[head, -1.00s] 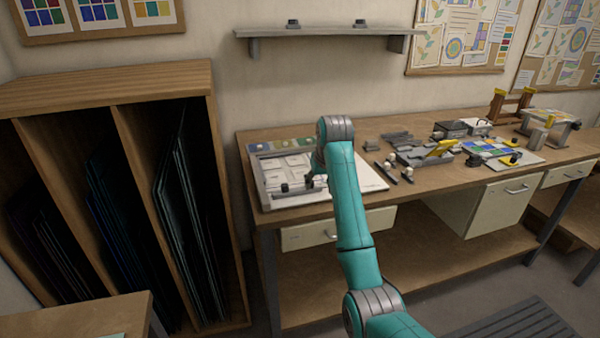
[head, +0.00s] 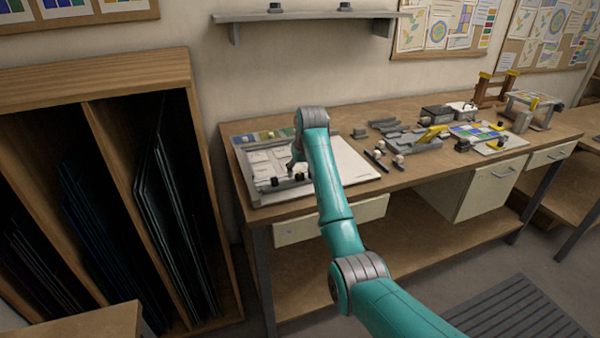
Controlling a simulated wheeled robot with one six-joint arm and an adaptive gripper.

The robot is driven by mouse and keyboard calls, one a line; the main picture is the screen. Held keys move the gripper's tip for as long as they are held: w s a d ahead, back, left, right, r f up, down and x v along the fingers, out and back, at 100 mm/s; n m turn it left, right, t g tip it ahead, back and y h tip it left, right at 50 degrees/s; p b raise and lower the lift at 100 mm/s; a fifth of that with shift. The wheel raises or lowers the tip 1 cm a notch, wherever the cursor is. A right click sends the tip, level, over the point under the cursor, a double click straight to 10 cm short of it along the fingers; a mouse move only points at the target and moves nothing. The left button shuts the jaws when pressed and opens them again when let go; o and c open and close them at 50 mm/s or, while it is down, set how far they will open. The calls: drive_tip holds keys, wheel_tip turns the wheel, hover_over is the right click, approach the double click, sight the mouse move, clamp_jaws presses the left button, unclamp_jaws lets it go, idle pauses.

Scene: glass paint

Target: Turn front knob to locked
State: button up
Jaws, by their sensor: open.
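The framed board (head: 240,186) lies on the left end of the workbench, with pale panels and a strip of coloured squares along its back. Small dark knobs sit along its front rail; one (head: 274,181) is left of centre and another (head: 300,176) is to its right. I cannot tell from here which way either knob is turned. My gripper (head: 293,166) is over the front part of the board, just above and close to the knobs. It is small and partly hidden by my teal arm. It is open, and I cannot tell whether it touches a knob.
The workbench (head: 420,178) carries grey tools, small jars and a yellow-handled fixture (head: 432,133) right of the board. A wooden rack (head: 95,80) with glass sheets stands at the left. A wall shelf (head: 300,17) hangs above. The floor in front shows a grey mat (head: 520,310).

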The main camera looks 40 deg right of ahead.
drive_tip(key=shift+w+f, duration=0.2)
drive_tip(key=shift+f, duration=0.35)
clamp_jaws()
